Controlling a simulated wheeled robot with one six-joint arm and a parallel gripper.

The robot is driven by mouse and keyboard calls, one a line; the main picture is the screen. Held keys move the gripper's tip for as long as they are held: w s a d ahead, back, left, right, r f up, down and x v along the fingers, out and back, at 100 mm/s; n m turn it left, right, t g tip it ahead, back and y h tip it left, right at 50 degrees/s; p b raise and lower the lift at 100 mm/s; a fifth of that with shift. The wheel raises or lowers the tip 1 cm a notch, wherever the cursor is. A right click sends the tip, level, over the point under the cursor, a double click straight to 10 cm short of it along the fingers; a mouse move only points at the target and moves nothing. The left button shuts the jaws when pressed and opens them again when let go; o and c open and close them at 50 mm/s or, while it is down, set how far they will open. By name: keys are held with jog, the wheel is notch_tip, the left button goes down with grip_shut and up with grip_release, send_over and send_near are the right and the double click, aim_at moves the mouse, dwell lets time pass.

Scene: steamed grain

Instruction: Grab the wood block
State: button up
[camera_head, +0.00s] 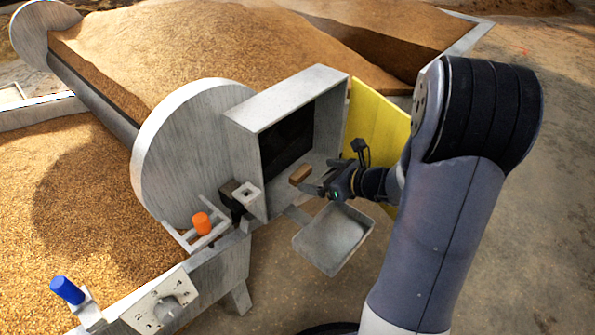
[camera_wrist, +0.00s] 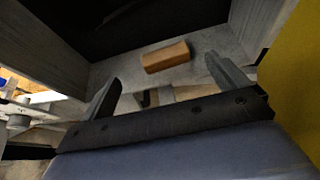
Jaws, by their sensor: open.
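The wood block (camera_head: 300,174) is a small brown block lying on the floor of the open grey metal box (camera_head: 256,125), near its front opening. In the wrist view the block (camera_wrist: 166,56) lies just beyond and between my two fingertips, slightly tilted in the picture, with nothing touching it. My gripper (camera_head: 312,190) is at the box's opening, fingers spread and empty, pointing at the block. In the wrist view the gripper (camera_wrist: 160,70) shows both fingers well apart.
A yellow door (camera_head: 374,130) stands open to the right of the box, close to my wrist. A grey tray (camera_head: 335,238) hangs below the opening. An orange knob (camera_head: 202,223) and a blue knob (camera_head: 66,290) are at the left. Large grain heaps (camera_head: 190,45) lie behind.

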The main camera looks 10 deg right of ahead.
aim_at(301, 171)
jog(key=x, duration=0.3)
jog(key=b+x, duration=0.1)
jog(key=x, duration=0.1)
jog(key=b+x, duration=0.1)
jog(key=x, duration=0.2)
jog(key=shift+w+d+f, duration=0.15)
jog(key=shift+w+f, duration=0.1)
jog(key=shift+w, duration=0.1)
jog(key=shift+c, duration=0.2)
jog(key=c, duration=1)
